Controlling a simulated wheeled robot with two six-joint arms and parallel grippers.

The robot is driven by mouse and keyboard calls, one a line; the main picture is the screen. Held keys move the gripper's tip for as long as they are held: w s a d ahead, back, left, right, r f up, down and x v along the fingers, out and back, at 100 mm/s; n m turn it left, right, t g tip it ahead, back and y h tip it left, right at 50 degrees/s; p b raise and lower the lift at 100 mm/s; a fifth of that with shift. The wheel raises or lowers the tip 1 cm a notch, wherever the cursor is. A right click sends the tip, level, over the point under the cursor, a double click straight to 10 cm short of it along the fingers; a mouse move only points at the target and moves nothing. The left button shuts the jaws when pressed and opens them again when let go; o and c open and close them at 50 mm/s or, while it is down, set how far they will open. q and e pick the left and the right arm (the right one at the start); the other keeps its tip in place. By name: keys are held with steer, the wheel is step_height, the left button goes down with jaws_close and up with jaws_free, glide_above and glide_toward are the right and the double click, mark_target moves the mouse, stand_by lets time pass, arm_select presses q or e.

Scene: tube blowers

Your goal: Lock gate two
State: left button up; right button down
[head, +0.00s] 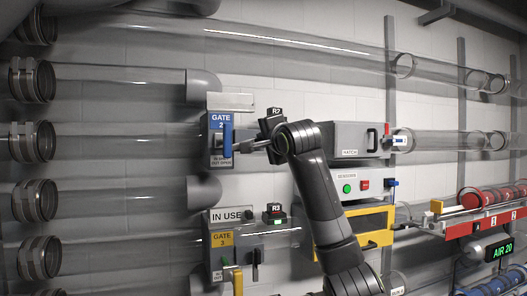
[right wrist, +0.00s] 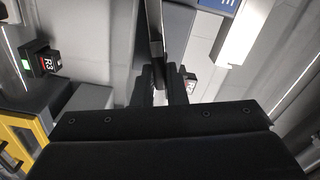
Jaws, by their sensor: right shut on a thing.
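The gate two box (head: 215,155) is on the wall left of centre in the head view, with a blue "GATE 2" label. In the right wrist view my right gripper (right wrist: 160,85) is closed around a narrow dark bar (right wrist: 155,30), seen nearly edge-on. The exact contact is partly hidden by the fingers. My left gripper is not in view.
The R2 tag (head: 275,112) is close behind my right wrist. Below are the R3 tag (head: 274,209), an "IN USE" sign (head: 227,215) and the gate three box (head: 220,256). A grey hatch box (head: 348,138) is to the right. Clear tubes run along the wall.

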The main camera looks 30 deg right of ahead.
steer(key=shift+f+m+b, duration=0.25)
steer(key=shift+m+b, duration=1.15)
steer(key=shift+m, duration=0.2)
steer(key=c, duration=1.5)
jaws_free()
steer(key=shift+d, duration=0.1)
steer(key=shift+o, duration=0.2)
steer(key=shift+s, duration=0.1)
steer(key=b+v, duration=0.7)
steer(key=v, duration=1)
